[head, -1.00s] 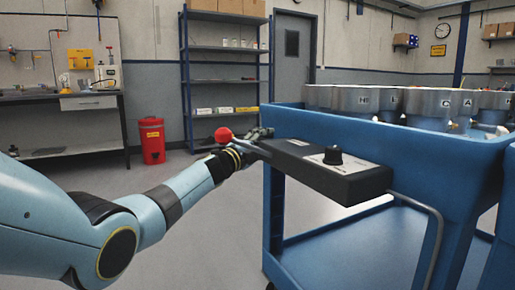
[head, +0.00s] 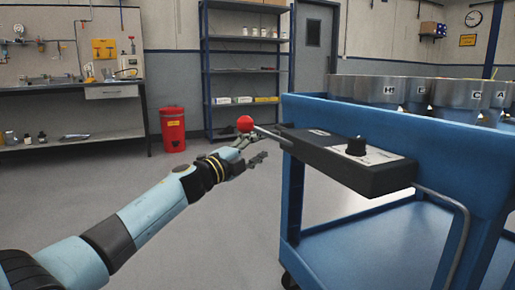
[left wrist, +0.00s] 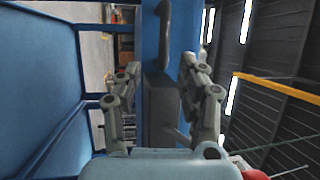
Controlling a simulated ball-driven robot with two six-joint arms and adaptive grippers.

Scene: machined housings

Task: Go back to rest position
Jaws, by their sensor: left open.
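My left gripper (head: 250,153) is open and empty in the head view, at the end of my pale blue arm. It is just left of a black control box (head: 345,165) on the blue cart. A lever with a red ball knob (head: 245,124) sticks out from the box's left end, close above the gripper's fingers. In the left wrist view the open fingers (left wrist: 162,105) stand on either side of the black box (left wrist: 158,110), which lies beyond them. Part of the red knob (left wrist: 252,174) shows at the lower right. My right gripper is not in view.
The blue cart (head: 400,120) carries several metal housings (head: 385,90) with letter labels and has a bent handle bar (head: 455,215) in front. A red bin (head: 173,130), a workbench (head: 70,92) and a shelf rack (head: 248,72) stand behind. The floor left of the cart is clear.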

